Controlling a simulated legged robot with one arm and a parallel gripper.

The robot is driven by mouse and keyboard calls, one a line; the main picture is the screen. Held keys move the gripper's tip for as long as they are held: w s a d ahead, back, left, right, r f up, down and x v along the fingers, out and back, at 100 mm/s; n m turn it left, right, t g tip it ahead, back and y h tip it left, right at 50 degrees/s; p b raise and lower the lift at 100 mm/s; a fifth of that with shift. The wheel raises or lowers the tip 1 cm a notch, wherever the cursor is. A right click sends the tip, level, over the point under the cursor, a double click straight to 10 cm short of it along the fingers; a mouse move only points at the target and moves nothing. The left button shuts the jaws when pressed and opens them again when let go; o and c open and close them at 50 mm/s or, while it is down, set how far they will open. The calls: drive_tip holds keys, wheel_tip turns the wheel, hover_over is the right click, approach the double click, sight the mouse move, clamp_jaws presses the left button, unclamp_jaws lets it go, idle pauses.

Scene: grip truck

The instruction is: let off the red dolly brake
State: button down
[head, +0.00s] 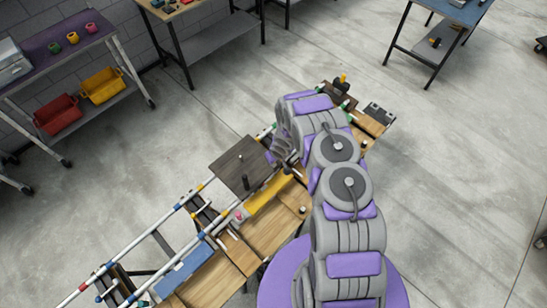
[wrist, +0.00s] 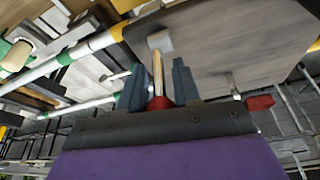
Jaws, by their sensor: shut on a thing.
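The dolly board (head: 238,166) is a dark flat plate on the rails in the head view; its greyish face (wrist: 235,45) fills the upper right of the wrist view. A brake lever (wrist: 158,75) with a pale shaft and a red end runs from a grey block at the board's edge down between my fingers. My gripper (wrist: 158,86) is shut on this lever, one dark finger on each side. In the head view my gripper (head: 284,150) is at the board's right edge, and the lever is hidden there.
White rails (head: 180,206) with coloured bands run diagonally under the board. A yellow bar (head: 268,194) and wooden decks (head: 268,232) lie close below. A second red piece (wrist: 261,102) shows right of my gripper. A shelf with red (head: 57,115) and yellow bins stands left; open floor surrounds.

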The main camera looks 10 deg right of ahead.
drive_tip(key=c, duration=1.1)
unclamp_jaws()
drive_tip(key=shift+f, duration=0.15)
drive_tip(key=shift+o, duration=0.7)
drive_tip(key=shift+w+a, duration=0.1)
drive_tip(key=shift+r, duration=0.2)
drive_tip(key=b+v, duration=0.1)
drive_tip(key=v, duration=1.6)
drive_tip(key=shift+b, duration=0.3)
